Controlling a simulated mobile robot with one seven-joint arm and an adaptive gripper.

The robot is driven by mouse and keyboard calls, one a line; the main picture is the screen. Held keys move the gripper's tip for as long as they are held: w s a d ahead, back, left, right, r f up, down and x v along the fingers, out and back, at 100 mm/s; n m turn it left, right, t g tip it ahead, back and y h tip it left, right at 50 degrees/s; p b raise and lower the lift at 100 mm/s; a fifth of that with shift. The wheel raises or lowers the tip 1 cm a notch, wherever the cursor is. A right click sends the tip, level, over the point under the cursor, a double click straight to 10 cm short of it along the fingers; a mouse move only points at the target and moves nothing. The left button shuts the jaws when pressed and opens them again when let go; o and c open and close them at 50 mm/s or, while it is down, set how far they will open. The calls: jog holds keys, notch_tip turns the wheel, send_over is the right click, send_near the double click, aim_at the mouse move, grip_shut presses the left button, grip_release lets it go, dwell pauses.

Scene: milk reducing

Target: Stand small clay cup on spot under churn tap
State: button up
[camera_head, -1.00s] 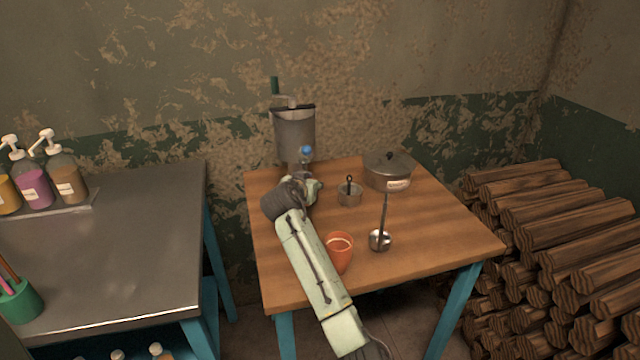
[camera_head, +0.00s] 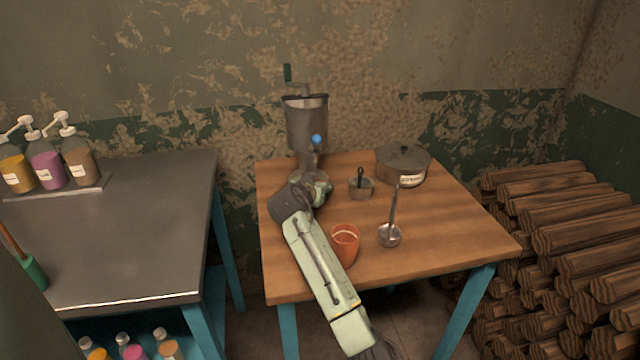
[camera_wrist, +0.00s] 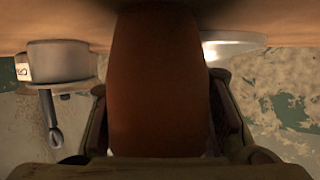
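The metal churn (camera_head: 307,124) stands at the back left of the wooden table, with a blue knob (camera_head: 316,139) at its tap. My gripper (camera_head: 320,188) is low in front of the churn's base. In the wrist view a brown-red clay cup (camera_wrist: 160,80) fills the middle, with a finger close against each side; I am shut on it. In the head view this cup is hidden by my gripper and wrist. A pale round disc (camera_wrist: 235,47) shows beside the cup in the wrist view. I cannot tell whether the cup touches the surface under it.
An orange cup (camera_head: 345,247) stands close right of my forearm. A ladle (camera_head: 390,234), a small pot (camera_head: 361,187) and a lidded pot (camera_head: 403,168) are to the right on the table (camera_head: 450,235). A metal counter (camera_head: 130,235) is left; firewood (camera_head: 560,260) is right.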

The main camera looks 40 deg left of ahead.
jog(key=o, duration=0.5)
